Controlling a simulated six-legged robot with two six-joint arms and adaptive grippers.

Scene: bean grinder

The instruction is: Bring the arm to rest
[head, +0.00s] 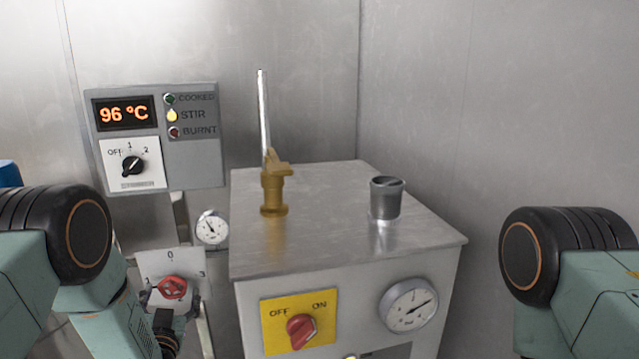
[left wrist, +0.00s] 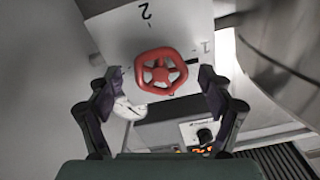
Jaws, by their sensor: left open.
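My left arm comes in from the left of the head view and bends down toward a red handwheel (head: 172,287) on a white numbered plate (head: 160,262). My left gripper (head: 166,335) shows only in part there, just below the wheel. In the left wrist view, the gripper (left wrist: 160,80) is open, with one dark finger on each side of the red handwheel (left wrist: 176,75). Gaps show between the fingers and the wheel, and the gripper holds nothing. My right arm (head: 570,270) shows at the right edge; its gripper is out of view.
A metal cabinet (head: 330,262) stands ahead, with a brass valve and steel lever (head: 273,190), a grey cup-like part (head: 385,198), a red OFF/ON switch (head: 301,331) and a gauge (head: 408,304). A control panel (head: 195,158) reads 96 °C with the STIR lamp lit. A small gauge (head: 212,227) sits near the wheel.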

